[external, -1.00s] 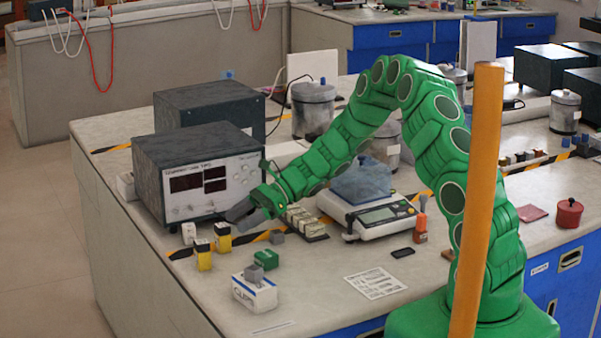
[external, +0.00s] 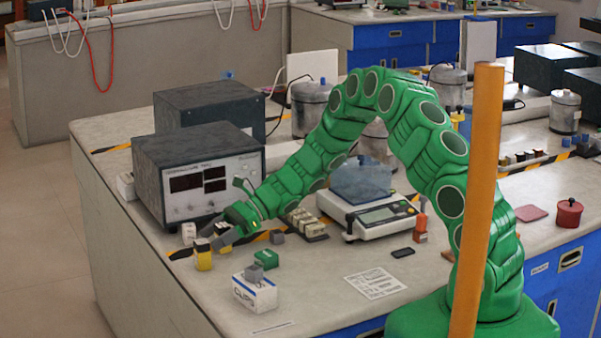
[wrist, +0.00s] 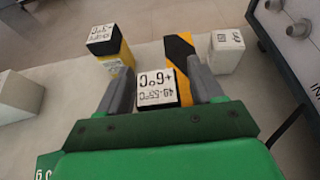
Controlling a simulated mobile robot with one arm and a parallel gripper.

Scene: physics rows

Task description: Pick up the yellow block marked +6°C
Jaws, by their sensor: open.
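The block marked +6°C (wrist: 157,90) shows its white top and black edge between the fingers of my gripper (wrist: 160,72) in the wrist view. Its sides are mostly hidden there. In the external view it is largely covered by my gripper (external: 214,237). My gripper is open, with one finger on either side of the block; I cannot tell whether they touch it. A second yellow block, marked +3°C (wrist: 103,40), stands just beyond and to the left in the wrist view. It also shows in the external view (external: 203,260).
A white block (wrist: 228,52) stands to the right in the wrist view. The dark instrument box (external: 200,175) is close behind. A green block (external: 266,259) and a white clips box (external: 254,293) are near the front. Black-and-yellow tape (wrist: 179,52) crosses the bench.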

